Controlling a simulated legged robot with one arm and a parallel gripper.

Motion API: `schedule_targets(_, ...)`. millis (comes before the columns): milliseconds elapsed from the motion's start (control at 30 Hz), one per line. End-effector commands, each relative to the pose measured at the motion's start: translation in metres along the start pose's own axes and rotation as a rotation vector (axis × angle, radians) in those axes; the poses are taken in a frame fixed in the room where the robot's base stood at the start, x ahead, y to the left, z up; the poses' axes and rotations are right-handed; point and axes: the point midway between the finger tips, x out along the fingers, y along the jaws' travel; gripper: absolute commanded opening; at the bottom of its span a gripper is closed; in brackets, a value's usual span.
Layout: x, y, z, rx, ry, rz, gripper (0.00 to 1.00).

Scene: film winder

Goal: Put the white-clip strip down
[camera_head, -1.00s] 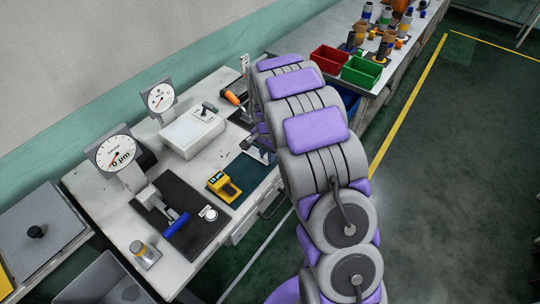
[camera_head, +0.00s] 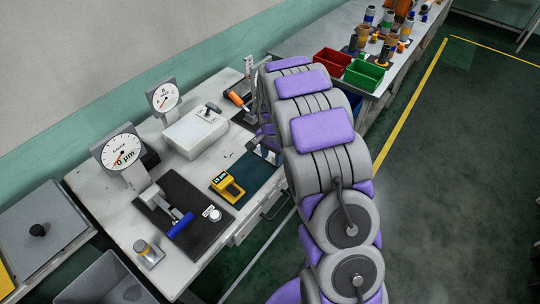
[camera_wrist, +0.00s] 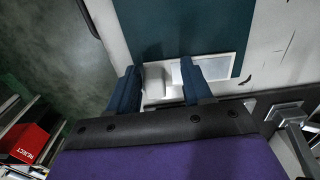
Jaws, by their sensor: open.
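In the wrist view, the white clip (camera_wrist: 153,82) of the strip sits between my two fingers. A pale strip (camera_wrist: 222,67) shows beyond the right finger, lying at the edge of the dark teal mat (camera_wrist: 165,25). My gripper (camera_wrist: 160,78) is open, with a finger on each side of the clip. I cannot tell whether either finger touches it. In the head view the teal mat (camera_head: 260,175) lies on the bench, and my arm hides much of the gripper and strip.
A yellow block gauge (camera_head: 227,186) stands on the mat's left end. Dial gauges (camera_head: 122,151) and a white box (camera_head: 195,133) stand farther left and back. Red (camera_head: 332,62) and green (camera_head: 364,74) bins sit on the far bench. A red reject bin (camera_wrist: 30,143) shows at lower left.

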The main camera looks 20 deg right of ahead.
Motion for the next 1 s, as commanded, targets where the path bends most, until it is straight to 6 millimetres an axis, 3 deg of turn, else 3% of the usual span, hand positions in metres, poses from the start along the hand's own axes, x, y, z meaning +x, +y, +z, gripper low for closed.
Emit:
schedule_targets(267, -0.020, -0.001, 0.001, 0.001, 0.003, 0.000, 0.50)
schedule_targets(700, -0.105, -0.002, 0.002, 0.001, 0.005, 0.000, 0.50)
schedule_targets(1000, -0.126, 0.002, 0.003, -0.008, 0.002, 0.001, 0.50)
